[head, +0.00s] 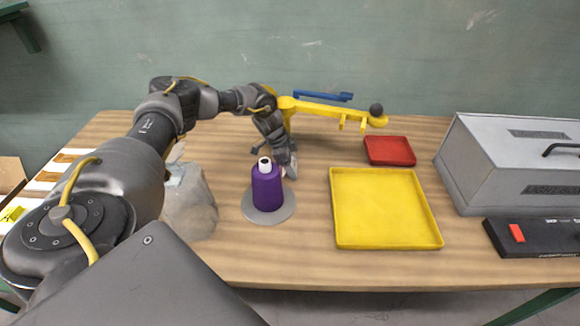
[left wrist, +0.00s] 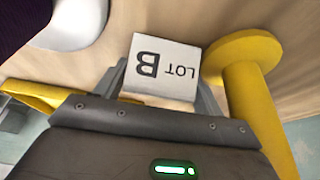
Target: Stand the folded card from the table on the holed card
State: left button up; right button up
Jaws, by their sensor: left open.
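The folded card (left wrist: 163,62) is white, marked "LOT B", and shows between the fingers of my left gripper (left wrist: 160,78) in the left wrist view. The fingers are open, one on each side of it; I cannot tell whether either touches it. In the head view my left gripper (head: 287,164) is low over the table, just behind a purple bobbin (head: 266,188). The card is mostly hidden there by the gripper and bobbin. I cannot make out the holed card for certain in either view. My right gripper is not in view.
The bobbin stands on a grey disc (head: 269,216). A yellow arm with pegs (head: 330,109) is behind my gripper; a yellow peg (left wrist: 250,85) is close beside its finger. A yellow tray (head: 385,240), red tray (head: 390,150) and grey box (head: 490,165) are to the right.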

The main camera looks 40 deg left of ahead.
pick_arm(q)
jog(key=c, duration=0.7)
jog(key=shift+r, duration=0.15)
notch_tip(320, 180, up, 28)
jog(key=shift+f, duration=0.1)
dwell(0.6)
